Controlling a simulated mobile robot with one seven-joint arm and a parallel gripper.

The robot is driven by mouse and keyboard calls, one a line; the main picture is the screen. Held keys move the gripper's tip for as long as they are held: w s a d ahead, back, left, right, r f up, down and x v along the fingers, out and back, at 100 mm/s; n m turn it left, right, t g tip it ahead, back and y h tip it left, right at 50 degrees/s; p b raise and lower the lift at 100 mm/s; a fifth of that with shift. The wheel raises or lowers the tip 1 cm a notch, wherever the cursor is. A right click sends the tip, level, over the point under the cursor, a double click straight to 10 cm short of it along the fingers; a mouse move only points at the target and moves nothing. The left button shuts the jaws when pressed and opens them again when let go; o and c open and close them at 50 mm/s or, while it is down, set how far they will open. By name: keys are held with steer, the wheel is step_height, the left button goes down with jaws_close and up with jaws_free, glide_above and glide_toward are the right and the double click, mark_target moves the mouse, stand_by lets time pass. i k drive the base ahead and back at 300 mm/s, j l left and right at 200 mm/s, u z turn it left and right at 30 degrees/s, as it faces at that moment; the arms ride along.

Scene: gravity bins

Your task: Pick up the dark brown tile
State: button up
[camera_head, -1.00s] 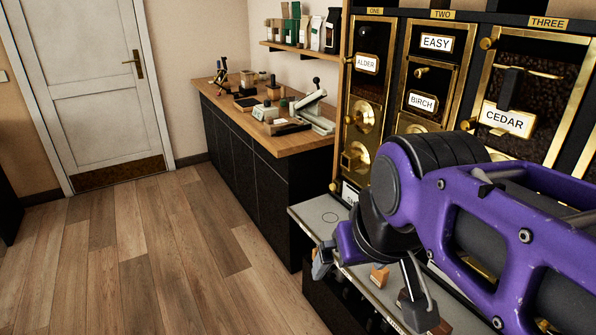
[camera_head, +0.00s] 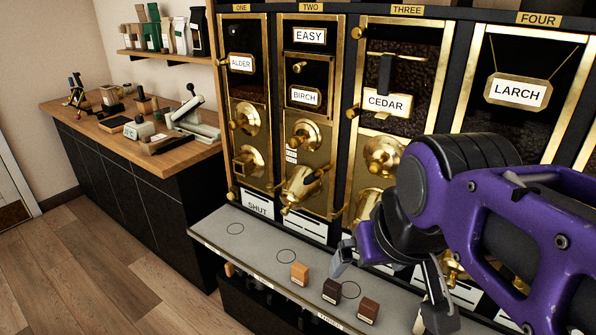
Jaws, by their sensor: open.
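A dark brown tile (camera_head: 332,291), a small block with a pale label, stands near the front edge of the grey ledge (camera_head: 222,243). It is the middle one of three small blocks. A light orange-tan block (camera_head: 300,273) stands left of it and a reddish-brown block (camera_head: 368,309) stands right of it. My gripper (camera_head: 390,280) is open, with its fingers spread apart. In the picture it is above and to the right of the dark brown tile, apart from it. Nothing shows between its fingers.
Tall bins with brass fittings, such as the CEDAR bin (camera_head: 386,102) and LARCH bin (camera_head: 517,92), rise behind the ledge. A brass spout (camera_head: 300,187) juts out over it. A wooden counter (camera_head: 95,128) with tools stands left. The floor (camera_head: 100,270) at left is clear.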

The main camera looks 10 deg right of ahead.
mark_target(332, 292)
steer(key=i+j+z, duration=0.2)
steer(key=z, duration=0.15)
steer(key=i+j+z, duration=0.15)
steer(key=j+z, duration=0.2)
steer(key=i+j+z, duration=0.1)
steer(key=j+z, duration=0.25)
